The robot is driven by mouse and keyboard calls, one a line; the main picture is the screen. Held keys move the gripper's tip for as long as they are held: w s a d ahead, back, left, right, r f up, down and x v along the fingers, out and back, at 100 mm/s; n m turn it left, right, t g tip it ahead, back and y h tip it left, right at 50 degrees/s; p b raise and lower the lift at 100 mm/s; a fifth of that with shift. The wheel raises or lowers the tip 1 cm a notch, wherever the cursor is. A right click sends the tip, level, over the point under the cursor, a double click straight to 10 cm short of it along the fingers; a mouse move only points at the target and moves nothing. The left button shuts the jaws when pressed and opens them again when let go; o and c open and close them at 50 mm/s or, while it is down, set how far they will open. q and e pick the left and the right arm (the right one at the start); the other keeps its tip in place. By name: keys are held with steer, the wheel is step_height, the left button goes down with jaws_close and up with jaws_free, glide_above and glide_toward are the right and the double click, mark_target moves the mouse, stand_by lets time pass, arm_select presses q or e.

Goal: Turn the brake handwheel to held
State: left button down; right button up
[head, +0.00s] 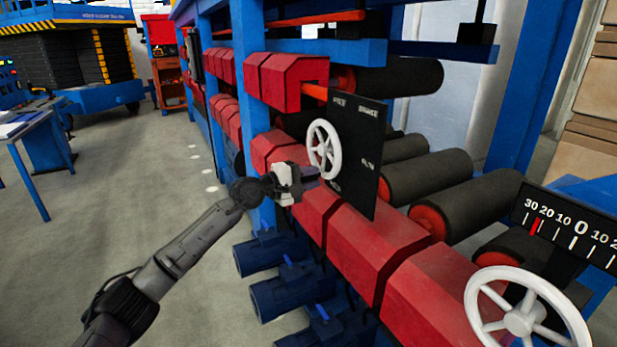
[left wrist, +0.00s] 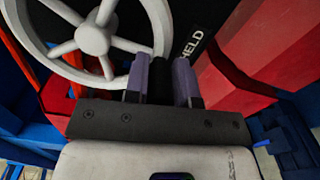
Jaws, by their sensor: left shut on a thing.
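The brake handwheel (head: 322,149) is white and spoked, and stands in front of a black panel (head: 364,150). In the left wrist view the handwheel (left wrist: 92,39) fills the upper left, and its rim runs down to my fingers. A "HELD" label (left wrist: 191,43) shows just beyond the fingers. My left gripper (head: 314,177) is at the lower part of the wheel. My right gripper is in neither view.
A second white handwheel (head: 520,318) stands at the lower right below a black scale (head: 570,232). Red housings (head: 330,235) and dark rollers (head: 440,185) lie around the panel. Blue motors (head: 275,292) sit below. Open floor (head: 110,215) lies to the left.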

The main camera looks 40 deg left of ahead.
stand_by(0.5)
arm_select(q)
steer(key=c, duration=1.3)
jaws_free()
steer(key=shift+c, duration=0.2)
steer(key=o, duration=0.4)
steer(key=shift+a, duration=0.1)
steer(key=shift+s+a, duration=0.1)
steer(key=shift+s, duration=0.15)
steer(key=p+v, duration=0.1)
steer(key=v, duration=1.2)
steer(key=shift+s, duration=0.1)
